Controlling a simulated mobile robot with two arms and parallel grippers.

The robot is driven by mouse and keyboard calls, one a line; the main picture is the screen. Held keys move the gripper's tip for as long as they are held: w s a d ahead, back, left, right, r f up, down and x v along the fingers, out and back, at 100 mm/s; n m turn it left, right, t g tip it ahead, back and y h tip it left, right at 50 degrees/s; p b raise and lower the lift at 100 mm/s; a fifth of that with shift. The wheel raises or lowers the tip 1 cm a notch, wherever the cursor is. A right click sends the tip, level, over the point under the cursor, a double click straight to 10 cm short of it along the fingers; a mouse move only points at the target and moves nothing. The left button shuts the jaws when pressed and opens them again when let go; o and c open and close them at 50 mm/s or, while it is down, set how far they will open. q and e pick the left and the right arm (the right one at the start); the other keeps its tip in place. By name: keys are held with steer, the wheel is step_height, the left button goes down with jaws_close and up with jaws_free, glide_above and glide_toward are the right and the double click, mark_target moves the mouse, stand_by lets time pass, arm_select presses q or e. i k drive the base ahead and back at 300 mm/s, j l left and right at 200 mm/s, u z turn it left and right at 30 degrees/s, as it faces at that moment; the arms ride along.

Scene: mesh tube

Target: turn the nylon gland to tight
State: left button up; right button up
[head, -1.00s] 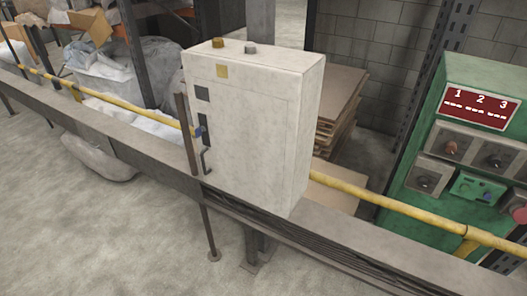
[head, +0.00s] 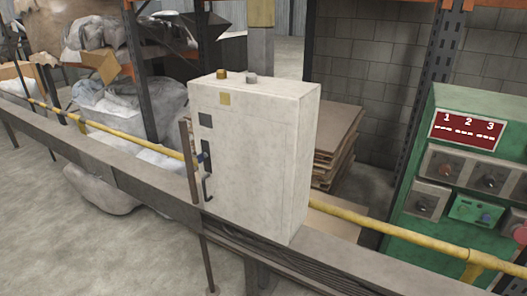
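A pale off-white cabinet (head: 245,160) stands on a grey beam in the middle of the head view. Two small fittings stick up from its top. The grey one (head: 251,78), which looks like the nylon gland, is on the right, and a brass-coloured one (head: 222,73) is to its left. The grey fitting is too small to tell how tight it is. Neither of my grippers is in view.
A yellow rail (head: 385,226) runs behind the cabinet along the grey beam (head: 130,172). A green control panel (head: 415,228) with a red display (head: 467,130) stands at the right. Stacked boards (head: 335,140) lie behind the cabinet. The floor at front left is clear.

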mark_target(250, 78)
steer(key=i+j+z, duration=0.3)
steer(key=i+j, duration=0.15)
steer(key=i+j+z, duration=0.25)
steer(key=i+j, duration=0.15)
steer(key=j, duration=0.2)
